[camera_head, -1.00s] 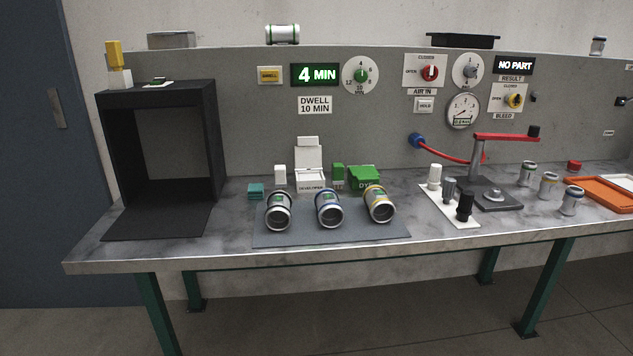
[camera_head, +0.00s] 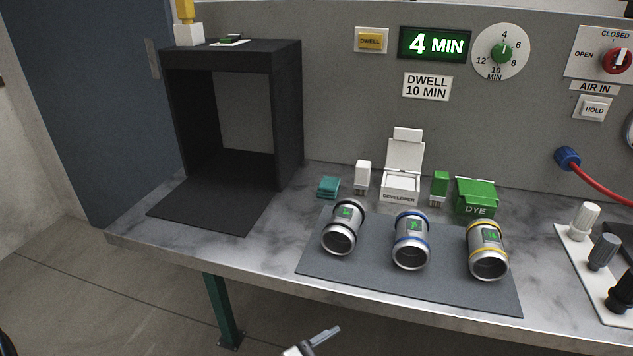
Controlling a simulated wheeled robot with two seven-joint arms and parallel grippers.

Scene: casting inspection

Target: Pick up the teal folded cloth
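The teal folded cloth (camera_head: 328,187) lies on the marbled bench top, right of the black booth and left of a small white bottle. It is a small, neat block and nothing covers it. The tip of a gripper, which looks like my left gripper (camera_head: 322,337), shows at the bottom edge, in front of and below the bench. It is well apart from the cloth. Most of it is cut off, so its opening does not show. My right gripper is not in view.
A black booth (camera_head: 290,110) stands left of the cloth. The white developer box (camera_head: 401,188) and green dye box (camera_head: 476,197) stand to its right. Three metal cylinders lie in front on a grey mat (camera_head: 375,279). Bare bench (camera_head: 285,222) shows left of the mat.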

